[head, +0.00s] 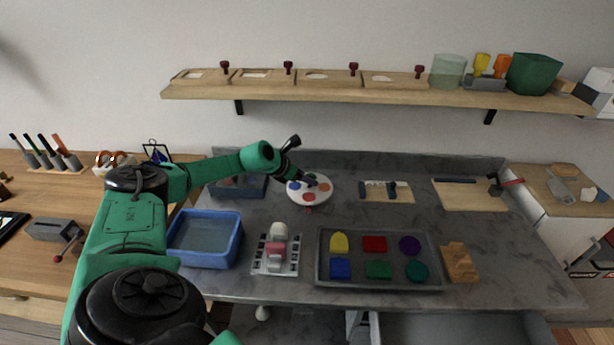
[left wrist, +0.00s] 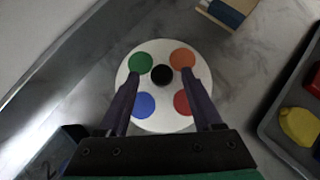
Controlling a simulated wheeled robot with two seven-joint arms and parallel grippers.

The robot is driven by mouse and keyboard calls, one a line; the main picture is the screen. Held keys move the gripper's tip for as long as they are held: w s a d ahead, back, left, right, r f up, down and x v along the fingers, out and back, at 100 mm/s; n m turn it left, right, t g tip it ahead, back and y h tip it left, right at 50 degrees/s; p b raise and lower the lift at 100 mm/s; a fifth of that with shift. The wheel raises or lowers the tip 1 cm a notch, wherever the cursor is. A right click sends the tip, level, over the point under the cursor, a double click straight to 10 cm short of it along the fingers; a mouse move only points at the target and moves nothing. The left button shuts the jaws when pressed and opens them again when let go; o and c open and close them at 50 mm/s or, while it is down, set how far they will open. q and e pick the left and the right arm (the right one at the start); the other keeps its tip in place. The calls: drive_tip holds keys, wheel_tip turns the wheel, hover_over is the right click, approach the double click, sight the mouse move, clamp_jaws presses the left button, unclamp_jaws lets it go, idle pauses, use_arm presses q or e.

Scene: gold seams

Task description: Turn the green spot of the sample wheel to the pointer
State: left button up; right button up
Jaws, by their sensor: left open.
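The sample wheel (head: 316,198) is a white disc lying on the grey worktop, with coloured spots and a dark hub. In the left wrist view the black hub (left wrist: 162,75) is ringed by a green spot (left wrist: 140,62), an orange spot (left wrist: 182,58), a red spot (left wrist: 182,103) and a blue spot (left wrist: 144,105). My left gripper (left wrist: 162,77) is open above the wheel, its fingers on either side of the hub; I cannot tell if they touch it. In the head view my left gripper (head: 310,181) hides the green spot. A small red piece (head: 308,209) at the wheel's front edge may be the pointer.
A blue bin (head: 240,238) stands left of the wheel. A grey tray (head: 380,284) with coloured blocks lies in front, right of a white rack (head: 264,268). A board with dark pieces (head: 374,197) lies right of the wheel. A shelf (head: 330,92) hangs behind.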

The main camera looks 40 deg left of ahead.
use_arm(q)
drive_tip(key=shift+w+d+f, duration=0.15)
drive_tip(key=shift+w+f, duration=0.1)
drive_tip(key=shift+w, duration=0.15)
clamp_jaws()
idle(1.2)
